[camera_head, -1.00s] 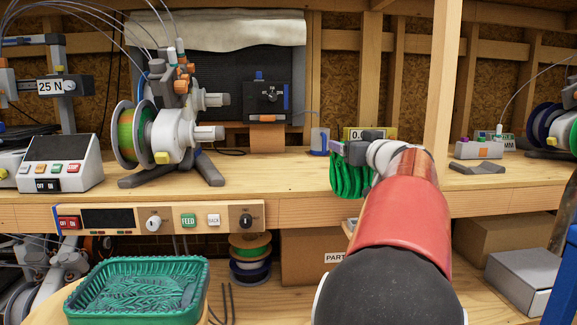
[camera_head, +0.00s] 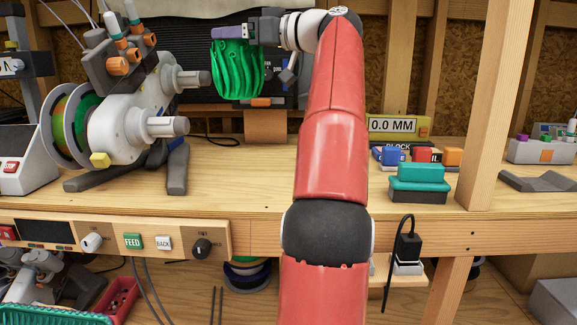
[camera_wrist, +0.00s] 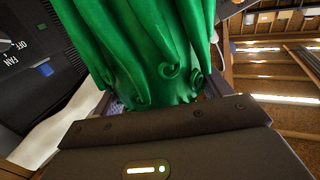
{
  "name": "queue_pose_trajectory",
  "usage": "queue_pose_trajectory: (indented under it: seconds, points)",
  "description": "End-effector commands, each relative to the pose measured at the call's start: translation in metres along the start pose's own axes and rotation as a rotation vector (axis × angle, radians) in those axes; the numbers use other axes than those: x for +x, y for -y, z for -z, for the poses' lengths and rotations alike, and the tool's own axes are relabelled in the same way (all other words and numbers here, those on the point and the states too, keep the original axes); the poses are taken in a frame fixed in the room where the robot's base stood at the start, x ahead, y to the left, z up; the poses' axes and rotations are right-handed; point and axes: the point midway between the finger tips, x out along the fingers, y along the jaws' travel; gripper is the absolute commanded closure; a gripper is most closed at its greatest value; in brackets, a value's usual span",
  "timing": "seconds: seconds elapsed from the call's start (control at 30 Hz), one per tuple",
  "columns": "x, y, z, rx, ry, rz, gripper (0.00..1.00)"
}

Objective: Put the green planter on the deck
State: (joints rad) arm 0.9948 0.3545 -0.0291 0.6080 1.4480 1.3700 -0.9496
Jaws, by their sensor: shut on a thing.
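The green planter (camera_head: 238,70) is ribbed, with curled shapes along one end. My gripper (camera_head: 232,32) is shut on it near its top and holds it up above the workbench (camera_head: 235,192), in front of a dark panel. In the wrist view the planter (camera_wrist: 140,45) fills the top middle, beyond the dark gripper body. The fingertips are mostly hidden there. I cannot tell which surface is the deck.
A white spool machine (camera_head: 125,125) with rods pointing right stands left of the planter. A teal block (camera_head: 418,175) and small coloured blocks sit on the bench to the right. A wooden post (camera_head: 490,110) rises at right. Bare bench lies in front of the panel.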

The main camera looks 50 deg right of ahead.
Motion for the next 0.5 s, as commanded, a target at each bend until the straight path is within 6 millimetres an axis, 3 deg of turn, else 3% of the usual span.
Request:
queue_pose_trajectory:
  seconds: [0.07,0.17,0.5]
  points:
    - [-0.002,0.001,0.005,-0.001,-0.005,0.0,0.64]
    - [-0.003,0.001,-0.006,-0.001,-0.007,-0.001,0.64]
    - [-0.004,0.001,-0.095,0.002,-0.007,-0.003,0.64]
